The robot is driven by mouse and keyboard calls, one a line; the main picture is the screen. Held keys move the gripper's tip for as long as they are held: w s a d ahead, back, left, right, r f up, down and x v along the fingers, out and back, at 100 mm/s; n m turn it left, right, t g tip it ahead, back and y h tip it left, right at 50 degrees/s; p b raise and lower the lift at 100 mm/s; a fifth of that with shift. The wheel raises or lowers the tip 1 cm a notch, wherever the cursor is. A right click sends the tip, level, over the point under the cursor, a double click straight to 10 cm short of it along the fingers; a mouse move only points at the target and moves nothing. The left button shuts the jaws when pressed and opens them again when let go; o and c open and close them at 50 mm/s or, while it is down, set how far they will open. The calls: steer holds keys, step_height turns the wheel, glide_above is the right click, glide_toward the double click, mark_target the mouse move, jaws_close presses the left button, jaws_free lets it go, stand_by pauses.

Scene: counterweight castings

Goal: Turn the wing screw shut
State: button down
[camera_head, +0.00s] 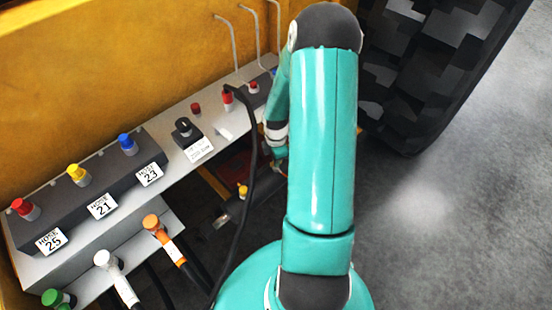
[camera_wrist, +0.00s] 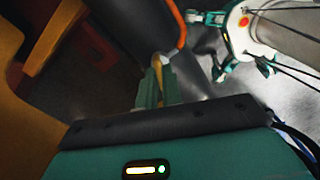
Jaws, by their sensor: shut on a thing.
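In the wrist view my gripper (camera_wrist: 157,84) has its two teal fingers close together, shut on a small yellowish piece (camera_wrist: 166,75) that seems to be the wing screw. Only a sliver of it shows between and beside the fingers, so its wings and how far it is turned cannot be told. In the head view my teal arm reaches over and down. It hides my gripper and the wing screw there.
A pale shelf (camera_head: 172,187) along the yellow body carries dark blocks with coloured caps and hose labels. Loose hoses end in green, white and orange (camera_head: 162,236) fittings. A black cable (camera_head: 250,170) hangs beside my arm. A big tyre (camera_head: 430,65) stands right; grey floor (camera_head: 450,230) is clear.

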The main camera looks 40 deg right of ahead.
steer(key=m, duration=1.2)
steer(key=shift+w+m, duration=0.1)
steer(key=shift+m, duration=0.2)
stand_by(0.3)
steer(key=c, duration=1.6)
jaws_free()
steer(key=shift+o, duration=0.2)
steer(key=shift+r, duration=0.1)
step_height(320, 180, up, 14)
